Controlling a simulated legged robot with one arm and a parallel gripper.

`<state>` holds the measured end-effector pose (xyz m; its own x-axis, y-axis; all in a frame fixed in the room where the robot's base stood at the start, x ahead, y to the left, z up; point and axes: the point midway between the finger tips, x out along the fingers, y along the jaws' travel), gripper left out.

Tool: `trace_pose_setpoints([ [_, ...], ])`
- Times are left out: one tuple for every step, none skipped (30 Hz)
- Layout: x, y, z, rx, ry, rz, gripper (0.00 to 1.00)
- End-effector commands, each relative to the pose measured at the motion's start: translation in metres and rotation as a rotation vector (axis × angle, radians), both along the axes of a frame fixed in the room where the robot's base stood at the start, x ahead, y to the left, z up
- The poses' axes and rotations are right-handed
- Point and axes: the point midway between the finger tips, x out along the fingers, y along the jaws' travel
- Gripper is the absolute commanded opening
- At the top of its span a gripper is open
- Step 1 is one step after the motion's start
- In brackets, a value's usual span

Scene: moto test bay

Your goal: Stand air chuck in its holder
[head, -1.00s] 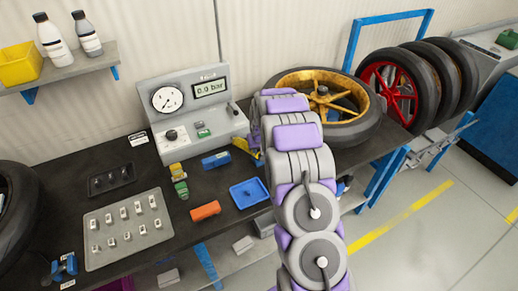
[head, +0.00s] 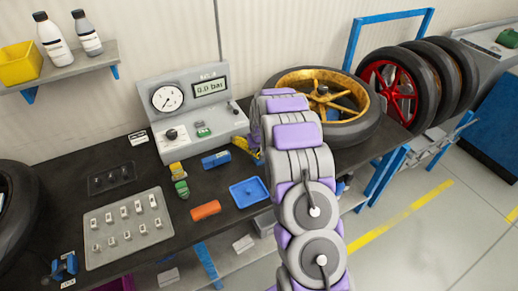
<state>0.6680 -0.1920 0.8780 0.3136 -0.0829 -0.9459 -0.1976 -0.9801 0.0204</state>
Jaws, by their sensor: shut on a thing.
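My arm reaches from the bottom of the head view up to the gold-rimmed wheel (head: 362,132) on the bench. My gripper is hidden behind the arm, so its jaws and anything in them do not show. I cannot make out the air chuck for certain. A small yellow and dark piece (head: 242,145) shows just left of the arm's far end, partly covered. A small blue bracket-like thing (head: 62,267) stands at the bench's front left; I cannot tell whether it is the holder. The grey gauge box (head: 190,115) reads about 0.0 bar.
Tyres (head: 425,85) stand in a rack at right.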

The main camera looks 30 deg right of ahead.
Motion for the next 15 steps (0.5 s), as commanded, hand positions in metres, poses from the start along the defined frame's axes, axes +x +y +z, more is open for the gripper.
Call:
trace_pose_setpoints([
  [0.0002, 0.0001, -0.0005, 0.000, 0.000, 0.000, 0.00],
  [0.0001, 0.0001, -0.0007, 0.000, 0.000, 0.000, 0.00],
  [0.0001, 0.0001, -0.0012, 0.000, 0.000, 0.000, 0.00],
  [0.0001, 0.0000, -0.0016, 0.000, 0.000, 0.000, 0.00],
  [0.0001, 0.0000, -0.0019, 0.000, 0.000, 0.000, 0.00],
  [0.0002, 0.0000, -0.0023, 0.000, 0.000, 0.000, 0.00],
  [0.0002, 0.0000, -0.0026, 0.000, 0.000, 0.000, 0.00],
  [0.0001, 0.0000, -0.0029, 0.000, 0.000, 0.000, 0.00],
  [0.0001, 0.0001, -0.0034, 0.000, 0.000, 0.000, 0.00],
  [0.0001, 0.0000, -0.0037, 0.000, 0.000, 0.000, 0.00],
  [0.0002, 0.0001, -0.0040, 0.000, 0.000, 0.000, 0.00],
  [0.0002, 0.0001, -0.0045, 0.000, 0.000, 0.000, 0.00],
  [0.0001, 0.0001, -0.0048, 0.000, 0.000, 0.000, 0.00],
  [0.0002, 0.0001, -0.0051, 0.000, 0.000, 0.000, 0.00],
  [0.0001, 0.0001, -0.0056, 0.000, 0.000, 0.000, 0.00],
])
